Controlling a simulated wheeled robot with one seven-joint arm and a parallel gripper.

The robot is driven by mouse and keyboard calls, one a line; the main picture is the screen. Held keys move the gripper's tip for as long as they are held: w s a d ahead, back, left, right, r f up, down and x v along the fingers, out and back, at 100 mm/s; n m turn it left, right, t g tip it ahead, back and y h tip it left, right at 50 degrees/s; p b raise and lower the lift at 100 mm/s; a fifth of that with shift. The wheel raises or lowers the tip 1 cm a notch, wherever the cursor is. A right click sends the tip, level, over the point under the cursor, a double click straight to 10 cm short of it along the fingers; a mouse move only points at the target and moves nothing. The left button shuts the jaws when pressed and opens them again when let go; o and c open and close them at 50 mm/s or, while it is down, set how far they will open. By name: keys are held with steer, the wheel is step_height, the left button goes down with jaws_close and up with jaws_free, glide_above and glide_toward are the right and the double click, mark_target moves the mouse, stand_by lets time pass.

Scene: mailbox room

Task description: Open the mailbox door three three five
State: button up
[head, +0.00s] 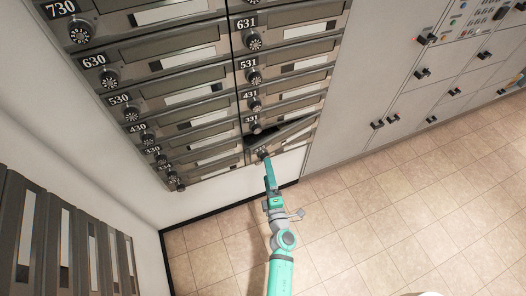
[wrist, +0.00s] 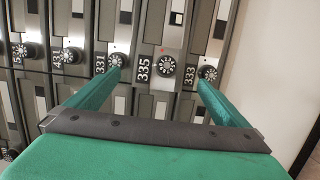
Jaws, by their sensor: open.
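Mailbox door 335 (wrist: 145,95) is in the middle of the wrist view, with its white number label and round black dial (wrist: 166,66). It looks larger than its neighbours there. In the head view my gripper (head: 267,163) is at that tilted door's left end; contact cannot be told.
Other closed mailbox doors with dials, such as 331 (head: 255,127) and 330 (head: 160,160), surround it. Grey cabinets with black handles (head: 378,124) stand at right. The tiled floor (head: 370,210) is clear.

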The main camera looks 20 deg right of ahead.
mark_target(263, 153)
steer(key=w, duration=0.3)
steer(key=w+d, duration=0.1)
steer(key=w, duration=0.6)
steer(key=shift+w+d, duration=0.1)
steer(key=shift+d, duration=0.15)
steer(key=shift+w, duration=0.25)
steer(key=shift+w+d, duration=0.1)
steer(key=shift+d, duration=0.15)
steer(key=shift+a, duration=0.1)
steer(key=c, duration=1.3)
